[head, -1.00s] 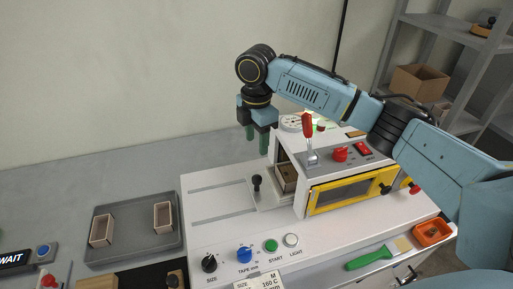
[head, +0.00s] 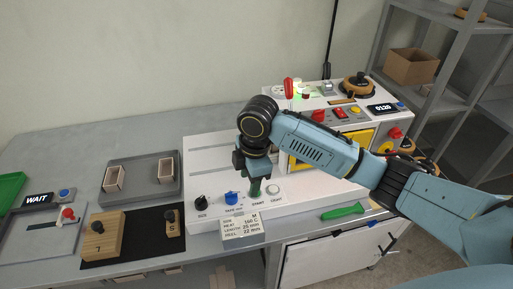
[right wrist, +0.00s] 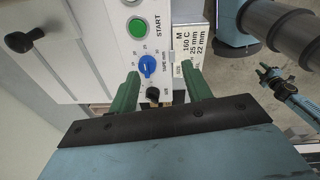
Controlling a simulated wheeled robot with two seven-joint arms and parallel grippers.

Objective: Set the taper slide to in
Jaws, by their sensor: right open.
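The taper slide's black knob (right wrist: 25,40) on its grey arm shows at the upper left of the right wrist view. In the head view the slide is hidden behind my right arm, so its full position cannot be told. The white machine (head: 205,160) has grooves in its top left of my arm. My right gripper (head: 255,188) is over the front control strip, near the blue tape knob (head: 231,198). In the right wrist view the green fingers (right wrist: 160,70) are apart and empty, with the blue knob (right wrist: 147,65) between them in the picture. My left gripper is out of view.
A grey tray (head: 142,192) with two small boxes stands left of the machine. A black mat with wooden blocks (head: 102,236) lies in front of it. A label card (head: 241,227) hangs at the machine's front edge. A green-handled brush (head: 343,211) lies to the right.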

